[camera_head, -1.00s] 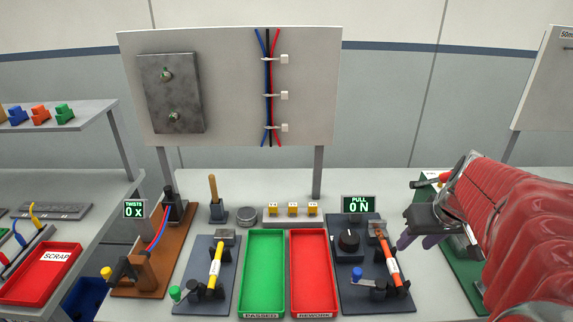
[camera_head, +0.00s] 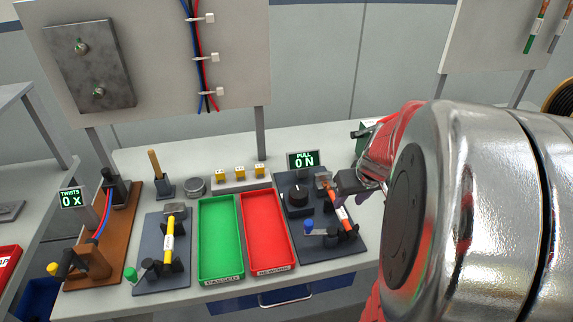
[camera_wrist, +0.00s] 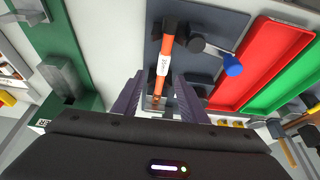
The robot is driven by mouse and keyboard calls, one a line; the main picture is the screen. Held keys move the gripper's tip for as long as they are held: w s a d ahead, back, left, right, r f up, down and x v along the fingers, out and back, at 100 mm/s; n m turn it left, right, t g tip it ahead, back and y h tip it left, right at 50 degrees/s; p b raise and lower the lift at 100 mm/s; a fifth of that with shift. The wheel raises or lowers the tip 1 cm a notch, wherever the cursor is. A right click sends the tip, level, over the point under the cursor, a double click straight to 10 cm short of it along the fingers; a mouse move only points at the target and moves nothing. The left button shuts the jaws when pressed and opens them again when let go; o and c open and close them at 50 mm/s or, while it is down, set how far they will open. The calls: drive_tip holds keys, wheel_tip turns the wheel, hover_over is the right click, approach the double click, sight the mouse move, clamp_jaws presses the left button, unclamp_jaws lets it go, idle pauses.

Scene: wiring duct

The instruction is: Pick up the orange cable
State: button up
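The orange cable (camera_head: 335,200), with a white label band, lies on the dark pull fixture (camera_head: 352,246) at the right of the trays. It is held at both ends, by a grey clamp at the back and black posts at the front. In the wrist view the orange cable (camera_wrist: 168,44) runs down the picture toward the space between my fingers. My gripper (camera_wrist: 158,98) is open and empty, with its purple fingers on either side of the cable's line. In the head view my gripper (camera_head: 362,194) is just right of the cable; the exact gap is unclear.
A red tray (camera_head: 290,262) and a green tray (camera_head: 203,266) are left of the fixture. A blue-knobbed lever (camera_head: 309,225) and a black dial (camera_head: 298,196) stand close to the cable. A second fixture holds a yellow cable (camera_head: 169,240). A green board lies right of the fixture.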

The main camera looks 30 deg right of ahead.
sight(341, 210)
drive_tip(key=shift+f, duration=0.25)
drive_tip(key=x, duration=0.3)
drive_tip(key=shift+w+a+f, duration=0.1)
drive_tip(key=shift+a+f, duration=0.15)
drive_tip(key=shift+x, duration=0.85)
drive_tip(key=shift+r, duration=0.1)
drive_tip(key=shift+c, duration=0.4)
clamp_jaws()
